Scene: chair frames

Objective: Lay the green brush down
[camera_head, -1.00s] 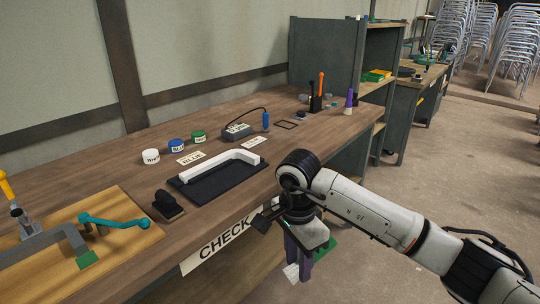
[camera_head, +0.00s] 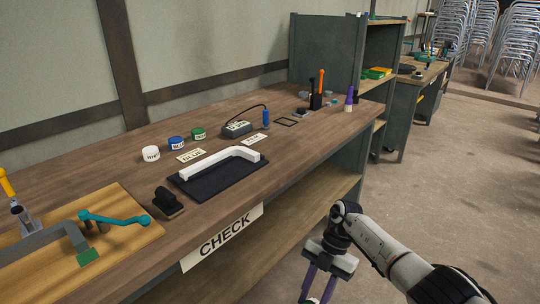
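My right gripper (camera_head: 318,292) hangs low in front of the bench, to the right of the CHECK sign. Its two purple fingers stand apart, but their tips run to the bottom edge of the view. A small pale and dark bit shows between them at that edge, too cut off to name. No green brush can be made out clearly now. My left gripper is out of view.
The wooden bench (camera_head: 130,165) carries a black tray with a white bar (camera_head: 220,162), paint tins marked white, blue and green (camera_head: 198,134), a black block (camera_head: 167,203) and a clamp with a teal handle (camera_head: 115,219). A holder with an orange handle (camera_head: 316,100) stands farther back.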

